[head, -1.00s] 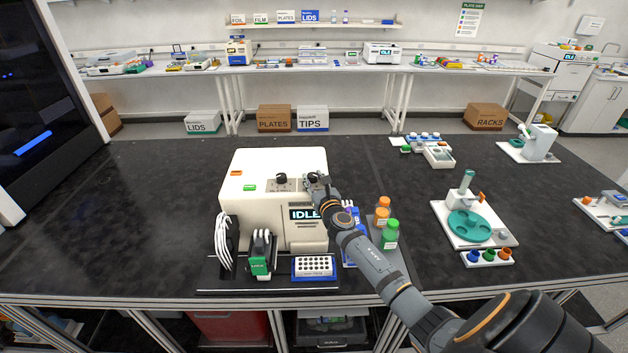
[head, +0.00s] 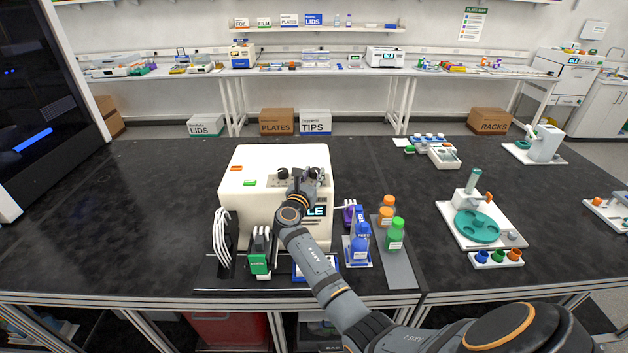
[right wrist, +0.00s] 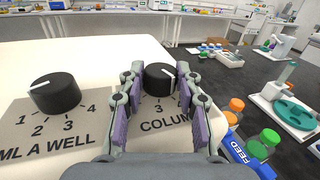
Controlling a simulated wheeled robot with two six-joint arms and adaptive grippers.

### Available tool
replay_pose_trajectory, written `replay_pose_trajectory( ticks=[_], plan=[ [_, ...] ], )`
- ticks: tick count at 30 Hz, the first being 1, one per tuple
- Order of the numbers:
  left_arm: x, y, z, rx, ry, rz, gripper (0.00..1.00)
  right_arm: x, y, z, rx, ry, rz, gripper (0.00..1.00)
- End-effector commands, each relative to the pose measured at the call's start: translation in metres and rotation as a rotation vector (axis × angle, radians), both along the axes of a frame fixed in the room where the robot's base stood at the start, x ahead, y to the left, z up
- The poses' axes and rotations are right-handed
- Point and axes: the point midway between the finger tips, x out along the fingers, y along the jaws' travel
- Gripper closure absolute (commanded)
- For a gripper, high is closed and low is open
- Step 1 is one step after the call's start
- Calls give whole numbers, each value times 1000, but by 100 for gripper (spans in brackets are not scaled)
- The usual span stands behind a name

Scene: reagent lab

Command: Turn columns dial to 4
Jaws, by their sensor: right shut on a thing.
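In the right wrist view the pointer slants toward the right side; the 3 shows below the knob, and the fingers hide part of the scale. The "ML A WELL" dial (right wrist: 55,93) stands to the left, its scale running 1 to 4. It also shows in the head view (head: 283,173). My left gripper is not in view.
Blue bottles (head: 360,240) and orange-capped and green-capped bottles (head: 394,235) stand to the right of the machine. A green-fronted holder (head: 259,262) is in front. A teal round tray (head: 477,227) is farther right. The dark bench is clear to the left.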

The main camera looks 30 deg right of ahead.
Motion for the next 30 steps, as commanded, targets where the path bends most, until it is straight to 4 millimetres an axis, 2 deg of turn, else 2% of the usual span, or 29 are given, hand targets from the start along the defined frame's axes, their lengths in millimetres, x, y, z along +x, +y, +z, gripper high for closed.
replay_pose_trajectory(
  ticks=[4,18,19,21,24,30],
  plan=[
    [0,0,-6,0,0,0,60,1,0,-1,-1,1,-32,98],
    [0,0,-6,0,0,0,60,1,0,0,-2,1,-45,98],
    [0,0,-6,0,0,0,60,1,0,0,-2,1,-45,64],
    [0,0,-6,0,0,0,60,1,0,0,-1,0,-45,54],
    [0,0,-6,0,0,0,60,1,0,0,-1,0,-45,43],
    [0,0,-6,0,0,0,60,1,0,0,0,1,-45,43]
  ],
)
